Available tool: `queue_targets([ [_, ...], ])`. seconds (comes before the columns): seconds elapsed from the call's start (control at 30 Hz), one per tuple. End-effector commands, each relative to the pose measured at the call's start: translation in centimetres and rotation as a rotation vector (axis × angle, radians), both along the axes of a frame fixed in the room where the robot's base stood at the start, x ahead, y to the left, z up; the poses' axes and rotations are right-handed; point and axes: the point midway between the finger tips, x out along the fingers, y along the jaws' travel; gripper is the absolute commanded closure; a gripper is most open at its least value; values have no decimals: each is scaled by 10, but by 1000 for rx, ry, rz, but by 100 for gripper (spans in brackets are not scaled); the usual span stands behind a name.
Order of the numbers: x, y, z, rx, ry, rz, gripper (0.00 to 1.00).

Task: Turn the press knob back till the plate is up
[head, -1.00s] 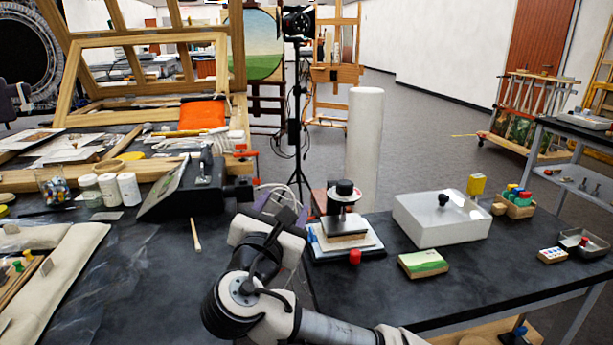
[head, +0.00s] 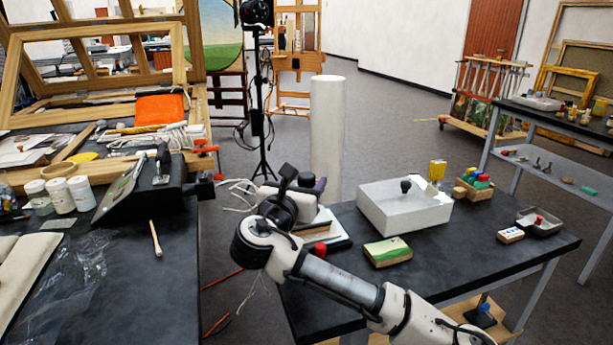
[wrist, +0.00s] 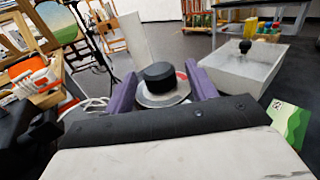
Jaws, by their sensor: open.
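The press knob (wrist: 160,76) is a black cylinder above a round pale metal disc (wrist: 150,99) in the wrist view. My gripper (wrist: 160,70) is open, with one purple finger on each side of the knob. Gaps show between the fingers and the knob, and I cannot tell their exact height against it. In the head view my gripper (head: 304,183) covers the knob and most of the press. Only part of the pale press base (head: 338,240) shows at its right. The press plate and its height are hidden.
A red knob-like piece (head: 320,249) is in front of the press. A green painted block (head: 388,252) and a white box (head: 405,212) with a black knob stand to the right. A white column (head: 327,135) rises behind. A gap with cables (head: 232,290) separates the two dark tables.

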Motion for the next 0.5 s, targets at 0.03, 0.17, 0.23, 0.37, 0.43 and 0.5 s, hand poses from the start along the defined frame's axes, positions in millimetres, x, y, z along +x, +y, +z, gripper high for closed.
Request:
queue_targets([
  [0.03, 6, -2, 1, 0, 1, -2, 44],
  [0.17, 15, -6, 0, 0, 0, 0, 44],
  [0.23, 18, -7, 0, 1, 0, 0, 44],
  [0.37, 19, -7, 0, 1, 0, 2, 44],
  [0.43, 19, -7, 0, 1, 0, 2, 44],
  [0.5, 19, -7, 0, 1, 0, 2, 44],
])
